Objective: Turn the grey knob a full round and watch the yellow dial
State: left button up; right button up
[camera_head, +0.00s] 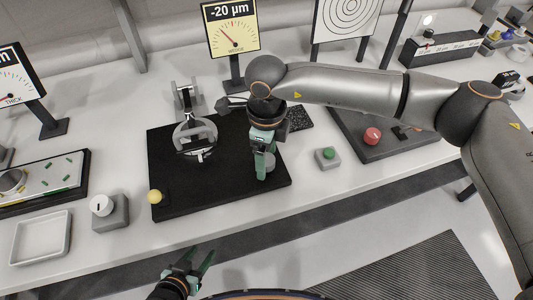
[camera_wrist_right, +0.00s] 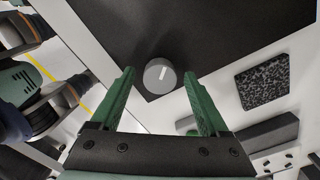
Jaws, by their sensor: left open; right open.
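The grey knob (camera_wrist_right: 159,76), round with a white line on top, sits near the edge of the black plate (camera_head: 220,198). In the head view it shows partly (camera_head: 270,162) behind my right gripper (camera_head: 262,174). In the right wrist view my open fingers (camera_wrist_right: 160,82) appear on either side of the knob, with gaps; how far above it they are is unclear. The yellow dial (camera_head: 231,36) stands behind the plate, reads -20 µm and is marked WEDGE. Its red needle points up and left. My left gripper (camera_head: 190,262) is open and empty before the table's front edge.
A mirror mount (camera_head: 194,135) stands on the plate, with a yellow ball (camera_head: 155,197) at the front left corner. A speckled dark pad (camera_head: 299,118) and a green button (camera_head: 328,154) lie to the right. A white knob on a grey block (camera_head: 110,213) stands left.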

grip_shut()
dwell(0.5)
